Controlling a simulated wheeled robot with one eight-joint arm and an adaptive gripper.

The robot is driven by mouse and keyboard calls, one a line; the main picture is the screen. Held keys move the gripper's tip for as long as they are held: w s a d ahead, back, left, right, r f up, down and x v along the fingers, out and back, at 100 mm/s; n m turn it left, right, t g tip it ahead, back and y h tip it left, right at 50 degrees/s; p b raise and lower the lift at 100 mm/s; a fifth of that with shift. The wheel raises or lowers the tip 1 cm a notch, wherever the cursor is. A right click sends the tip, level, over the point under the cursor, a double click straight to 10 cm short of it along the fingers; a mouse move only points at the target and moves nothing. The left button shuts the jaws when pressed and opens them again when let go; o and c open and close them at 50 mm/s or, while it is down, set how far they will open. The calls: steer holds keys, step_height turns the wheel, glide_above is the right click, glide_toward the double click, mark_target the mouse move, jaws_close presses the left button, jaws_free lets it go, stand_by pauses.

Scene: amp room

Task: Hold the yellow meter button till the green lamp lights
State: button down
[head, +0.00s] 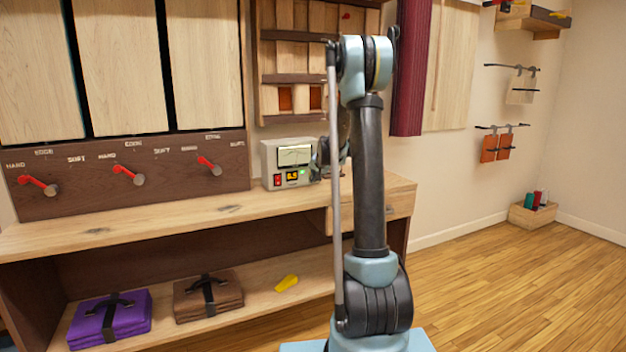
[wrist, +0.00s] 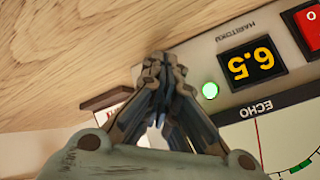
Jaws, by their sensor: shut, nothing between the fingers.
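The meter (head: 270,165) is a pale box with a dial on the counter against the wall. The green lamp (wrist: 209,90) glows bright green beside the display. My gripper (wrist: 160,65) is shut and empty, its fingertips at the meter's front beside the lamp. It also shows at the meter's right side in the head view (head: 318,162). The yellow button is not visible; I cannot tell whether the fingertips touch it.
The wooden counter (head: 120,225) runs along the wall below a panel with several red-handled levers (head: 128,175). A purple bundle (head: 110,318), a brown bundle (head: 208,295) and a yellow object (head: 287,283) lie on the lower shelf.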

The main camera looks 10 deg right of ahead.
steer(key=shift+s+d, duration=0.3)
steer(key=shift+s, duration=0.6)
steer(key=shift+s, duration=0.1)
steer(key=shift+s+d, duration=0.25)
steer(key=shift+s, duration=0.5)
steer(key=shift+s+d, duration=0.3)
steer(key=shift+s, duration=0.5)
steer(key=shift+s+d, duration=0.25)
steer(key=shift+s, duration=0.5)
